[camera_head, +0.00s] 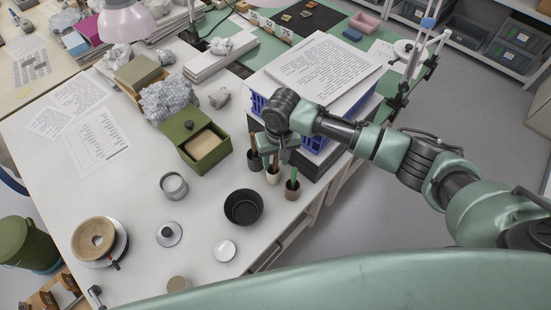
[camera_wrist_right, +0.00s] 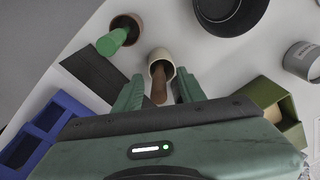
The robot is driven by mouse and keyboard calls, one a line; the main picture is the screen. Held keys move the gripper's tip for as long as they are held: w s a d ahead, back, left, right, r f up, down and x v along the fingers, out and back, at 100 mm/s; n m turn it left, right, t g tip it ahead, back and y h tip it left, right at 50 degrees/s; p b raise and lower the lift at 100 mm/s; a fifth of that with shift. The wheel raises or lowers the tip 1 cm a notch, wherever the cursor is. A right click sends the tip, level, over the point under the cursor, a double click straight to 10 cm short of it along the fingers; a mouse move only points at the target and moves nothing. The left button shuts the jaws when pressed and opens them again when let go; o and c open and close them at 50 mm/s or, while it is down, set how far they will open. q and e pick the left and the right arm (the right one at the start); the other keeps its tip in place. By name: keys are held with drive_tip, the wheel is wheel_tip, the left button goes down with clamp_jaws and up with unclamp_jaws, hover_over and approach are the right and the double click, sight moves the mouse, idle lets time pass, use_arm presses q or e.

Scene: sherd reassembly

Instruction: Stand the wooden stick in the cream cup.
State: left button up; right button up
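The cream cup (camera_head: 272,178) stands near the table's right edge, between a dark cup (camera_head: 255,161) and a brown cup (camera_head: 292,193). In the right wrist view, the brown wooden stick (camera_wrist_right: 159,88) rises out of the mouth of the cream cup (camera_wrist_right: 165,58). My right gripper (camera_wrist_right: 158,93) is above the cream cup, its two fingers apart on either side of the stick with visible gaps. In the head view the right gripper (camera_head: 273,150) partly hides the stick. My left gripper is out of view.
A green stick (camera_head: 294,176) stands in the brown cup, and another brown stick (camera_head: 253,143) shows at the dark cup. A black bowl (camera_head: 243,207) and an olive box (camera_head: 207,150) are nearby. A blue crate (camera_head: 259,103) with papers stands behind.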

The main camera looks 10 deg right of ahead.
drive_tip(key=r, duration=0.5)
drive_tip(key=r+b, duration=0.1)
drive_tip(key=r, duration=0.1)
drive_tip(key=shift+s+d+r, duration=0.15)
drive_tip(key=shift+s+r, duration=0.1)
drive_tip(key=shift+r, duration=0.15)
drive_tip(key=shift+s+f, duration=0.1)
idle(0.6)
